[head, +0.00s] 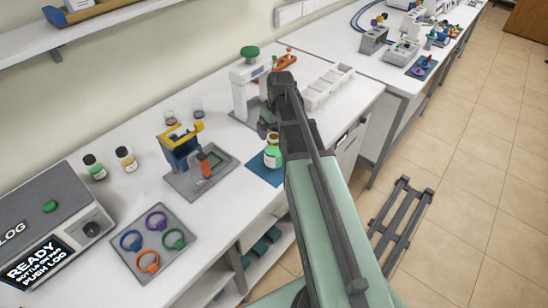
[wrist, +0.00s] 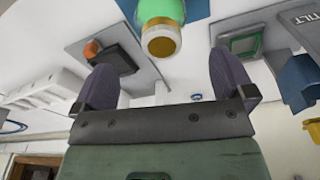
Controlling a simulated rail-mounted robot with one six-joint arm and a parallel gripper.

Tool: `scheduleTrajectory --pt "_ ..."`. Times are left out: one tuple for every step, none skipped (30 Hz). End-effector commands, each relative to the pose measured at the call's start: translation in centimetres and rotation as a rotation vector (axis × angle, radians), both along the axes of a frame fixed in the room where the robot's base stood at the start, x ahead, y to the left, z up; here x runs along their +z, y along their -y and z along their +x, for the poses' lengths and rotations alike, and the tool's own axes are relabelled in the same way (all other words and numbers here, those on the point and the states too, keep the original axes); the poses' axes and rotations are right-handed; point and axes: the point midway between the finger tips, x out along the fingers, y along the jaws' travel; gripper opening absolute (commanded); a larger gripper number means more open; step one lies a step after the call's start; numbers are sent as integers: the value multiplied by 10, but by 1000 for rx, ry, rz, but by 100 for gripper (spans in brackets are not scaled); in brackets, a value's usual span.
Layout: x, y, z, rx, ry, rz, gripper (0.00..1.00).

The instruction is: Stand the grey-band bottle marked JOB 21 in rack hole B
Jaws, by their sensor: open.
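My gripper (wrist: 165,82) is open, its two dark purple fingers apart with nothing between them. In the head view my arm hides most of it. A bottle with green contents and a white label (head: 272,154) stands on a blue mat below my gripper. In the wrist view this bottle (wrist: 162,30) shows its gold-ringed top just beyond the fingers, apart from them. I cannot read JOB 21, make out a grey band, or identify rack hole B.
A grey plate holds several coloured rings (head: 152,240). A machine with a lit READY screen (head: 40,262) stands at front left. A blue and yellow stand (head: 182,148) is left of the mat. A white divided tray (head: 328,88) and a green-knobbed device (head: 247,85) are behind.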

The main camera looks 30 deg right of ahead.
Motion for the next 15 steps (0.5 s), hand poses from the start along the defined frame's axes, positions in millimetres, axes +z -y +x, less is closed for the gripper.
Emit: scheduleTrajectory --pt "-23 0 2 0 0 0 100" --pt "-28 0 2 0 0 0 100" --pt "-33 -1 3 0 0 0 100" --pt "-35 -1 3 0 0 0 100" --pt "-36 -1 3 -1 0 0 100" --pt "-35 -1 3 -1 0 0 100" --pt "-33 -1 3 -1 0 0 100" --pt "-33 -1 3 -1 0 0 100" --pt "-35 -1 3 -1 0 0 100" --pt "-39 -1 4 -1 0 0 100" --pt "-44 -2 4 -1 0 0 100" --pt "-52 -2 4 -1 -1 0 100" --pt "-58 -2 4 -1 0 0 100" --pt "-65 -3 5 -1 -1 0 100" --pt "-74 -3 5 -1 -1 0 100"
